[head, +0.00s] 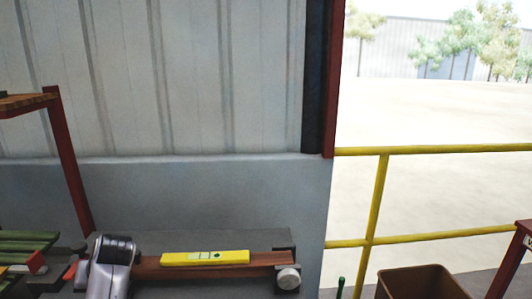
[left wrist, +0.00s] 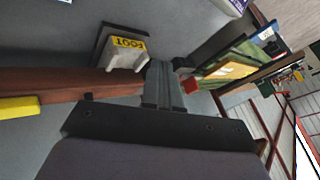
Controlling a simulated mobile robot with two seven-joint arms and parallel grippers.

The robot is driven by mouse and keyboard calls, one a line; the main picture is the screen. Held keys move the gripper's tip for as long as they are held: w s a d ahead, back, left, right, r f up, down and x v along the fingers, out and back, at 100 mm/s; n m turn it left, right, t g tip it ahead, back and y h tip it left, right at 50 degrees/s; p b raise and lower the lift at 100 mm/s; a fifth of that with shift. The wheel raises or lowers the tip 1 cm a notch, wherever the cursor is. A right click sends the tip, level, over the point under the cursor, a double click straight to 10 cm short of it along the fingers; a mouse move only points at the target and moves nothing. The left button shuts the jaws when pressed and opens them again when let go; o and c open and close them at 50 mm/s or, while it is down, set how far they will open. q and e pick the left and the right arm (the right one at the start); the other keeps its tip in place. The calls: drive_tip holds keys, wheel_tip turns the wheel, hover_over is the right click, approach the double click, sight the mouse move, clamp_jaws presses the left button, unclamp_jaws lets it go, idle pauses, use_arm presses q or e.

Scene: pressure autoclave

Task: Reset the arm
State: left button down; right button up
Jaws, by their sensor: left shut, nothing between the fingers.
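My left gripper (left wrist: 163,85) shows in the left wrist view with its fingers together and nothing between them. It is beside a wooden beam (left wrist: 95,86) and close to a grey block with a yellow FOOT label (left wrist: 128,43); I cannot tell whether it touches either. In the head view a silver and black part of my left arm stands at the lower left, in front of the left end of the beam (head: 270,261). The fingers cannot be made out there. My right gripper is in neither view.
A yellow level (head: 205,258) lies on the beam. Green pieces (head: 28,240) and a rack with a red post (head: 68,160) are at the left. A brown bin (head: 422,283) stands at the lower right, before a yellow railing (head: 430,150). A grey wall (head: 200,190) closes the back.

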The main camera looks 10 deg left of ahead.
use_arm(q)
drive_tip(key=s+d+f, duration=0.1)
drive_tip(key=s, duration=0.1)
drive_tip(key=s+d+f+m, duration=0.1)
drive_tip(key=s+f, duration=0.1)
drive_tip(key=s+d+f+m+t, duration=0.1)
drive_tip(key=s+f, duration=0.1)
drive_tip(key=shift+d+h, duration=0.15)
drive_tip(key=shift+h, duration=0.25)
drive_tip(key=s+d+f+m+h, duration=0.3)
drive_tip(key=s+d+m+h, duration=0.3)
drive_tip(key=s+d, duration=1.15)
drive_tip(key=w+d+f+t+h, duration=0.2)
drive_tip(key=w+f+t, duration=0.2)
drive_tip(key=f+t, duration=0.3)
drive_tip(key=shift+w+f+m+t+h, duration=0.2)
drive_tip(key=shift+f+m+t+h, duration=0.15)
drive_tip(key=shift+f, duration=0.65)
